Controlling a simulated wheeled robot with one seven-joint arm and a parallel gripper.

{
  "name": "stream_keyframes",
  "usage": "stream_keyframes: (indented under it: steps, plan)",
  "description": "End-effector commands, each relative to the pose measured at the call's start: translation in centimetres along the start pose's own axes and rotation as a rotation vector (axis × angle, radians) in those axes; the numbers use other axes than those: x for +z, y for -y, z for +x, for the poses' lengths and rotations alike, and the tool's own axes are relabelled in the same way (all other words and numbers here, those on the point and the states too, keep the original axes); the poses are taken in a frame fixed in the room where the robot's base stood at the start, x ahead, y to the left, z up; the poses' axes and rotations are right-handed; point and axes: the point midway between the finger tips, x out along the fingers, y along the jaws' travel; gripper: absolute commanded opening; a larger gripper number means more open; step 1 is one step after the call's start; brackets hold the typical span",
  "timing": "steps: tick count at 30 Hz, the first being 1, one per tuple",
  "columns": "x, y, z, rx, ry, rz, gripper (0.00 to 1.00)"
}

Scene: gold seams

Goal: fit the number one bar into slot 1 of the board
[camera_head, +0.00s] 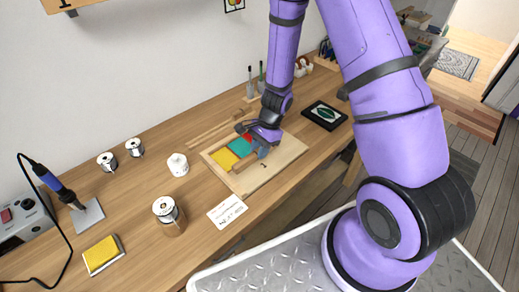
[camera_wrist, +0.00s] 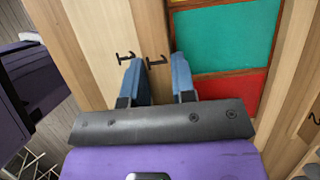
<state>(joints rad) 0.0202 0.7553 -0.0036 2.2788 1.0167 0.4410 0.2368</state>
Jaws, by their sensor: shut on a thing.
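The number one bar (camera_wrist: 151,25) is a light brown wooden strip with a dark 1 on it. My gripper (camera_wrist: 158,75) is shut on it, one blue finger on each side. The pale wooden board (camera_wrist: 100,30) lies beneath, its own printed 1 beside the bar's 1. The bar runs along the edge of the teal panel (camera_wrist: 228,38), roughly parallel to it. In the head view my gripper (camera_head: 260,151) is low over the board (camera_head: 275,172), and the bar (camera_head: 243,164) shows beside the yellow panel (camera_head: 222,159). Slot 1 is hidden; I cannot tell whether the bar is seated.
Wooden strips (camera_head: 210,127) lie behind the board; a strip marked 2 (camera_wrist: 312,122) shows at the right of the wrist view. A dark framed picture (camera_head: 324,115), a white label card (camera_head: 227,211) and a jar (camera_head: 168,212) stand or lie around the board.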

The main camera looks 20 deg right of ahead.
Motion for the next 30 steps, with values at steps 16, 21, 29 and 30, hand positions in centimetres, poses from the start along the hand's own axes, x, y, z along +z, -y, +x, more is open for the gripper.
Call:
stream_keyframes:
  steps: [16, 21, 29, 30]
  plan:
    - [-0.05, 0.02, 0.08, 0.000, -0.001, 0.000, 0.59]
    - [-0.05, 0.04, 0.09, 0.000, -0.001, 0.000, 0.78]
    - [-0.05, 0.02, 0.09, 0.000, -0.001, 0.001, 0.78]
    - [-0.04, 0.02, 0.07, 0.000, -0.001, 0.000, 0.78]
